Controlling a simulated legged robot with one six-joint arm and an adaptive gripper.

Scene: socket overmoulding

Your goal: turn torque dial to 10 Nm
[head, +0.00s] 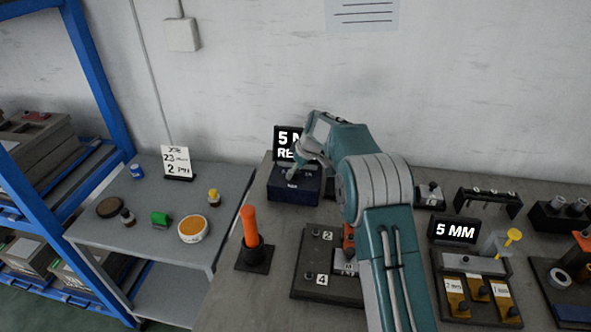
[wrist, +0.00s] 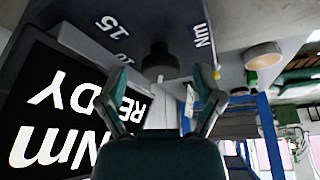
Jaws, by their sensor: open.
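The torque dial (wrist: 158,62) is a dark round knob on a dark blue box (head: 291,196) near the wall. In the wrist view the box face (wrist: 120,20) appears upside down, with the white marks 10, 15 and Nm. My gripper (wrist: 166,84) is open, its two teal fingers on either side of the knob with gaps showing. In the head view my gripper (head: 308,160) is over the box, and my arm hides part of it. The black display (head: 284,136) behind the box begins with 5 and RE; its wrist-view side (wrist: 70,105) shows Nm and READY. The dial's pointer cannot be made out.
An orange-handled tool (head: 250,227) stands left of my arm on the workbench (head: 222,285). A numbered plate (head: 312,285) lies nearby. A 5 MM sign (head: 454,231) and fixtures stand to the right. A side table (head: 140,235) with small containers is at left.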

